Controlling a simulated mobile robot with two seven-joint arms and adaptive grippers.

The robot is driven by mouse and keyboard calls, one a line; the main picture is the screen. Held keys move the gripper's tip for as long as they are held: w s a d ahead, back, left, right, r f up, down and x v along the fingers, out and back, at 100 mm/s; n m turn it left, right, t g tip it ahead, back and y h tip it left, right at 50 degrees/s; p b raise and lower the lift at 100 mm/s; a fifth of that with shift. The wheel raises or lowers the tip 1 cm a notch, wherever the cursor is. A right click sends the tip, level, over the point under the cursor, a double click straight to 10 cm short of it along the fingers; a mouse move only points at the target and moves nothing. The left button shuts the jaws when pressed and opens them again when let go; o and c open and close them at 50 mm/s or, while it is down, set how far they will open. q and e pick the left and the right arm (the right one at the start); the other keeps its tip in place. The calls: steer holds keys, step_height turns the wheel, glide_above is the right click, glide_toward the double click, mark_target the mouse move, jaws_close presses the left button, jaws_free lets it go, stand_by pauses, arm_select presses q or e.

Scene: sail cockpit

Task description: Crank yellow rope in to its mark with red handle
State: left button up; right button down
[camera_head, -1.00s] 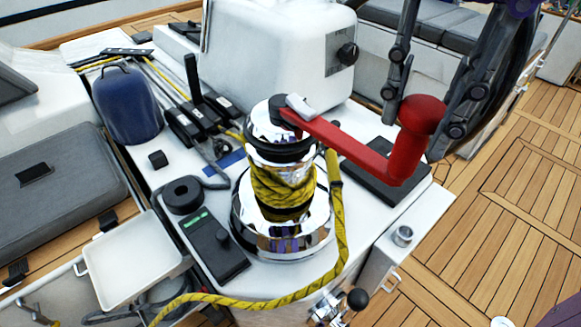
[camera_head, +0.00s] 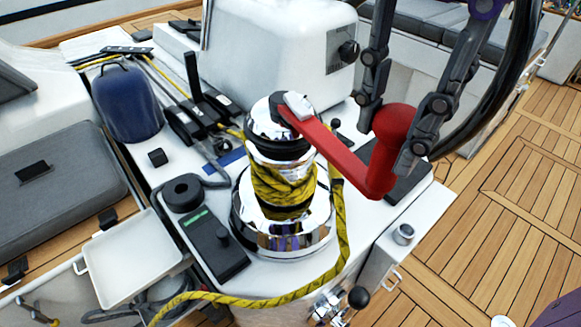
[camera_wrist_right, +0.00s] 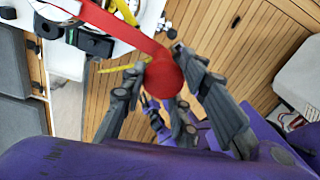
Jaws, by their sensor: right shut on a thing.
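The red handle (camera_head: 340,152) sits in the top of the chrome winch (camera_head: 287,215) and points to the right, its knob upright at the outer end. The yellow rope (camera_head: 340,225) is wrapped in several turns around the winch drum, and its tail hangs down the right side and runs left along the front. My right gripper (camera_head: 388,130) has its fingers on both sides of the knob and is shut on it. The right wrist view shows the round red knob (camera_wrist_right: 164,77) between the fingers. The rope's mark cannot be made out. My left gripper is not in view.
A white tray (camera_head: 128,262) is at the front left. A white housing (camera_head: 275,50) rises behind the winch.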

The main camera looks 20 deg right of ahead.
steer(key=shift+s+a+m, duration=0.1)
steer(key=shift+a+m, duration=0.2)
steer(key=shift+a, duration=0.1)
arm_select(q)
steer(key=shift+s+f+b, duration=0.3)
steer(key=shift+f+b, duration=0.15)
arm_select(e)
steer(key=shift+s+a+m, duration=0.2)
steer(key=shift+a+m, duration=0.8)
steer(key=shift+a, duration=0.7)
steer(key=shift+a+m+b, duration=0.9)
steer(key=shift+a+m, duration=0.3)
steer(key=shift+a, duration=0.85)
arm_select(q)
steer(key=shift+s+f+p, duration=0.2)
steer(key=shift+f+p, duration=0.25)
arm_select(e)
steer(key=shift+d+n, duration=1.3)
steer(key=shift+d, duration=0.8)
